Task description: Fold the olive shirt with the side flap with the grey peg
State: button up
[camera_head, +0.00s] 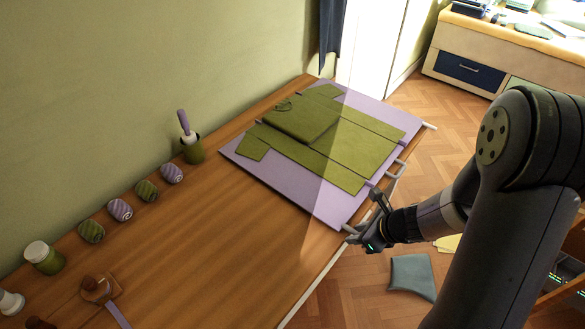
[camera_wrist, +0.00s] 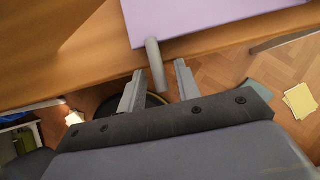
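The olive shirt (camera_head: 345,155) lies on a lavender folding board (camera_head: 340,205), crossed by panel seams. A thicker, raised-looking olive section with a collar (camera_head: 300,118) lies at its left end, and sleeve-like parts stick out on two sides. A grey peg (camera_head: 351,230) juts from the board's near corner; in the wrist view the peg (camera_wrist: 155,62) points down from the lavender edge. My gripper (camera_wrist: 160,80) is open, its fingers on either side of the peg's end with visible gaps. In the head view my gripper (camera_head: 367,226) is beside that corner.
Other light handles (camera_head: 397,169) stick out along the board's right edge. The wooden tabletop (camera_head: 215,240) is clear in the middle.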

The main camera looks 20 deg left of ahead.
jog(key=c, duration=0.5)
notch_tip(320, 180, up, 4)
jog(key=p, duration=0.3)
jog(key=shift+f, duration=0.25)
jog(key=r+p, duration=0.3)
jog(key=shift+w+d+r, duration=0.2)
jog(key=shift+w+r, duration=0.05)
jog(key=shift+w, duration=0.15)
